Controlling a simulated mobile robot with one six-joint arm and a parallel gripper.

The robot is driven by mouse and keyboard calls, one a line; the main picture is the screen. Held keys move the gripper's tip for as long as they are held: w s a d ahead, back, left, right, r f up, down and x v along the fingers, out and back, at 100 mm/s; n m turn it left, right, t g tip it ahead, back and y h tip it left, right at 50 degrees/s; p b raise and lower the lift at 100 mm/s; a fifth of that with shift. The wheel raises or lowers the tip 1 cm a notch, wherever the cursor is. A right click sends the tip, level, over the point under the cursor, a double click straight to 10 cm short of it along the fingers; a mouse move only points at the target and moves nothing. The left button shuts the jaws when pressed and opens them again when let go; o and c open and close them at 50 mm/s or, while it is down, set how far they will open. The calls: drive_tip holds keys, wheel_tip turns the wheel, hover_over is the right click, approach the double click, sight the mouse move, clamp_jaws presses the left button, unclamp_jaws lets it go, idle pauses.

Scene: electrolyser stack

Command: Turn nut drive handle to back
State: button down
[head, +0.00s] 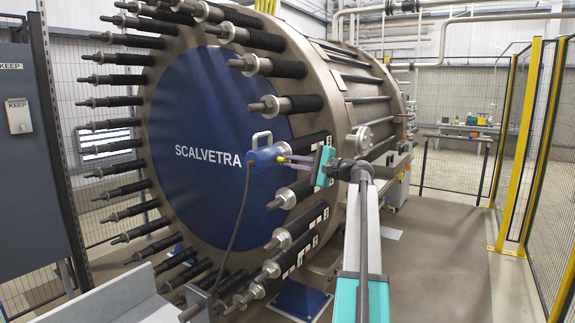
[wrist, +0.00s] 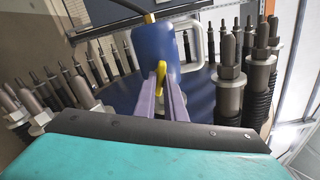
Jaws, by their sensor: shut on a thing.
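The nut drive (head: 265,155) is a blue unit on the right part of the stack's blue end face, with a white loop grip (head: 262,138) on top and a dark cable hanging down. In the wrist view the blue body (wrist: 154,50) is straight ahead, with the white loop (wrist: 193,45) to its right. Its yellow handle (wrist: 160,76) stands between the two purple fingers. My gripper (wrist: 163,82) is shut on this yellow handle. In the head view my gripper (head: 284,160) reaches the drive from the right; the handle is mostly hidden there.
Long black-sleeved studs with nuts (head: 292,104) ring the stack end close around my gripper. They also stand on both sides in the wrist view (wrist: 229,80). A yellow-framed fence (head: 520,150) is at right, a grey cabinet (head: 30,160) at left. The floor (head: 440,260) at right is clear.

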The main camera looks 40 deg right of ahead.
drive_tip(key=shift+f+n+b, duration=0.1)
drive_tip(key=shift+n+b, duration=1.9)
drive_tip(key=shift+b, duration=0.7)
drive_tip(key=c, duration=1.7)
unclamp_jaws()
drive_tip(key=shift+s, duration=0.1)
drive_tip(key=shift+p+v, duration=0.55)
drive_tip(key=shift+v, duration=2.9)
